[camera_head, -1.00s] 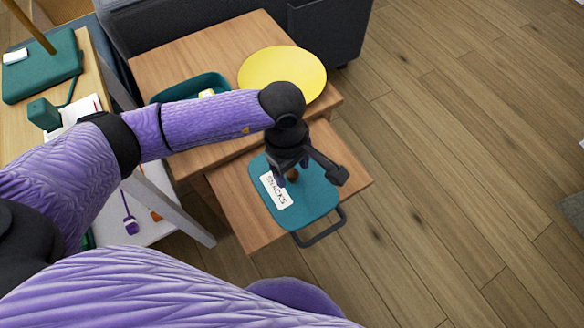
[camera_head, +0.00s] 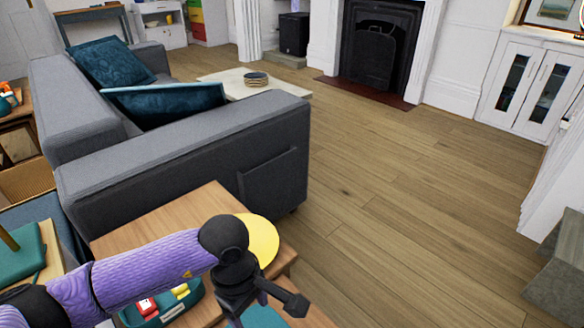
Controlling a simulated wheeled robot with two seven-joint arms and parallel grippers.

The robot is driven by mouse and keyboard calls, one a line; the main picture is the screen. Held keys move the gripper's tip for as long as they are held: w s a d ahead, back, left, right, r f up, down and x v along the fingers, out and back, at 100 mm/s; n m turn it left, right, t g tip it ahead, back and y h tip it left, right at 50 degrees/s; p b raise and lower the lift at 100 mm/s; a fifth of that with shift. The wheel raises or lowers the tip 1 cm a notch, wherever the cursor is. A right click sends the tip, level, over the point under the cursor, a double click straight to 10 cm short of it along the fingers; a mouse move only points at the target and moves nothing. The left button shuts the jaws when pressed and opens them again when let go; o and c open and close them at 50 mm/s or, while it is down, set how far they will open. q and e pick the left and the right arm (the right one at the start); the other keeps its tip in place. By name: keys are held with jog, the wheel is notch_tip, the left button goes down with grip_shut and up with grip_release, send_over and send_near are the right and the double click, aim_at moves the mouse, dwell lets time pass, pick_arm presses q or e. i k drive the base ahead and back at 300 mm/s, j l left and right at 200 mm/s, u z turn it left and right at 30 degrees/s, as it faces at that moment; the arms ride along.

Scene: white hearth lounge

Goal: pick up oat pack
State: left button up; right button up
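No pack in view can be told for sure as the oat pack. A teal bin (camera_head: 194,302) on the wooden side table holds a red and white pack (camera_head: 146,307) and a yellow pack (camera_head: 181,291); my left forearm passes just above and behind them. My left gripper (camera_head: 268,303) points down over a teal tray (camera_head: 262,319) at the bottom edge, right of the bin. Its fingers are spread, with nothing seen held. The fingertips and most of the tray are cut off or hidden. My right gripper is out of view.
A yellow round plate (camera_head: 264,240) lies on the side table (camera_head: 150,222), partly behind my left wrist. A grey sofa (camera_head: 190,150) stands directly behind the table. A green case (camera_head: 25,262) is at the far left. Open wooden floor (camera_head: 400,210) lies to the right.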

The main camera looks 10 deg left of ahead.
aim_at(148, 308)
jog(key=k, duration=1)
